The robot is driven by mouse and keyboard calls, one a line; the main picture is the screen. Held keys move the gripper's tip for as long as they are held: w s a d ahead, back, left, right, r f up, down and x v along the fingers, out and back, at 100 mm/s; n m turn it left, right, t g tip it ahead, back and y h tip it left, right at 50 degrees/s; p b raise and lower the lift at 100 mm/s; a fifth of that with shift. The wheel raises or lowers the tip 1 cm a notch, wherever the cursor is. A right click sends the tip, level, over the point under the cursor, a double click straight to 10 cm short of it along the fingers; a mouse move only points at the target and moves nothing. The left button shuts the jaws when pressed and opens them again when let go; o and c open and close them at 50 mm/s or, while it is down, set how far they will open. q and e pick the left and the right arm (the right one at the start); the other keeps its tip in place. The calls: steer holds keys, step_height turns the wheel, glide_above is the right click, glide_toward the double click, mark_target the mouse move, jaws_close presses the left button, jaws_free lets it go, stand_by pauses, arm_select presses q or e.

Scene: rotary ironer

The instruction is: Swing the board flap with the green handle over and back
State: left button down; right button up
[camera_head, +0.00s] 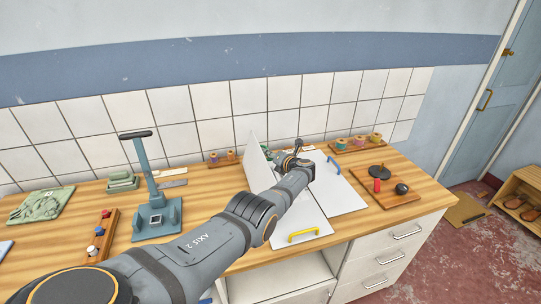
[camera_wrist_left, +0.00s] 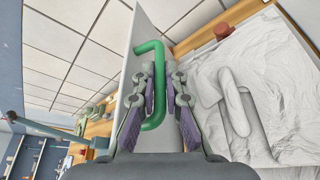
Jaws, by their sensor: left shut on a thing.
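The white board flap (camera_head: 257,163) stands steeply tilted up from the worktop in the head view, and its pale panel (camera_wrist_left: 140,25) also shows edge-on in the left wrist view. The green handle (camera_wrist_left: 151,48) sticks out from this flap's face in the left wrist view. My left gripper (camera_wrist_left: 161,88) is shut on the green handle, with its fingers on both sides of the bar. My right gripper is in neither view.
White panels with a yellow handle (camera_head: 304,235) and a blue handle (camera_head: 334,165) lie flat to the right. A board (camera_head: 384,186) with dark knobs is farther right. A grey-blue press (camera_head: 157,212) stands left. Thread spools (camera_head: 376,138) stand at the back.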

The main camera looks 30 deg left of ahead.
arm_select(q)
steer(key=shift+f, duration=0.1)
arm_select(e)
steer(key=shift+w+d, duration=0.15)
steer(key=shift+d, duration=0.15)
arm_select(q)
steer(key=shift+d, duration=0.1)
steer(key=c, duration=1.7)
jaws_free()
steer(key=shift+w+f, duration=0.1)
steer(key=shift+w, duration=0.05)
steer(key=v, duration=1.2)
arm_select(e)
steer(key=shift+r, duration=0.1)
